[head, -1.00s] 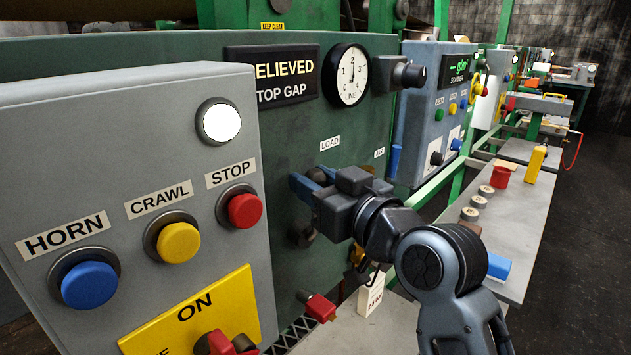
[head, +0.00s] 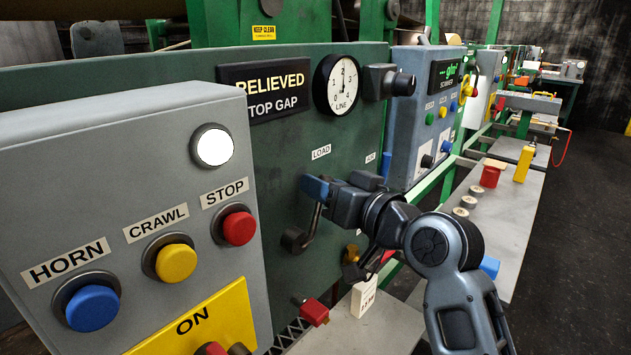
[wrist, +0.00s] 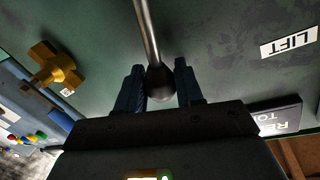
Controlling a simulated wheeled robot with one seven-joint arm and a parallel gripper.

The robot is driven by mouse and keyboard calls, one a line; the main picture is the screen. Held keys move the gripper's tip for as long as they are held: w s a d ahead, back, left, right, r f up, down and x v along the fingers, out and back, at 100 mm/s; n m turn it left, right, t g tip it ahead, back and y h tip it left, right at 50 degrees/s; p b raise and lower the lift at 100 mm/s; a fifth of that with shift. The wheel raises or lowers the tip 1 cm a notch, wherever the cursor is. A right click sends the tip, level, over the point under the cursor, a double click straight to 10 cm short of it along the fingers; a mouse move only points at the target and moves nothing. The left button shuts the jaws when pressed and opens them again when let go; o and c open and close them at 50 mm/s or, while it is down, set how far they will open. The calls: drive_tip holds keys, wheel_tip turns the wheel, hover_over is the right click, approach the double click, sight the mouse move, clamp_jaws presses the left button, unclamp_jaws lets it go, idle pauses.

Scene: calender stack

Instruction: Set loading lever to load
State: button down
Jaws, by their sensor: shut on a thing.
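The loading lever has a dark pivot hub (head: 295,241) on the green panel, and its metal rod (head: 313,222) leans up and to the right from it. My gripper (head: 316,187) is shut on the lever's dark round knob (wrist: 160,84), just below the LOAD label (head: 321,152). In the wrist view the knob sits between my two blue fingers, and the rod (wrist: 147,30) runs away from them. The knob is hidden by my fingers in the head view. A LIFT label (wrist: 288,43) shows at the right of the wrist view.
A grey box with HORN, CRAWL and STOP buttons (head: 238,226) stands close on the left. A gauge (head: 341,84) is above the lever. A yellow knob (wrist: 57,65) is on the panel nearby. A red handle (head: 315,311) sticks out below.

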drive_tip(key=shift+w+d+f+m+g+p, duration=0.15)
drive_tip(key=shift+w+d+f+m+p, duration=0.15)
drive_tip(key=shift+w+d+m, duration=0.25)
drive_tip(key=shift+w+d+f+m+g+p, duration=0.15)
drive_tip(key=shift+w+d+f+m, duration=0.2)
drive_tip(key=shift+m, duration=0.4)
drive_tip(key=shift+w+a+r, duration=0.1)
drive_tip(key=c, duration=0.8)
unclamp_jaws()
drive_tip(key=b+v, duration=0.1)
drive_tip(key=v, duration=0.6)
drive_tip(key=shift+s+d, duration=0.2)
drive_tip(key=shift+s, duration=0.15)
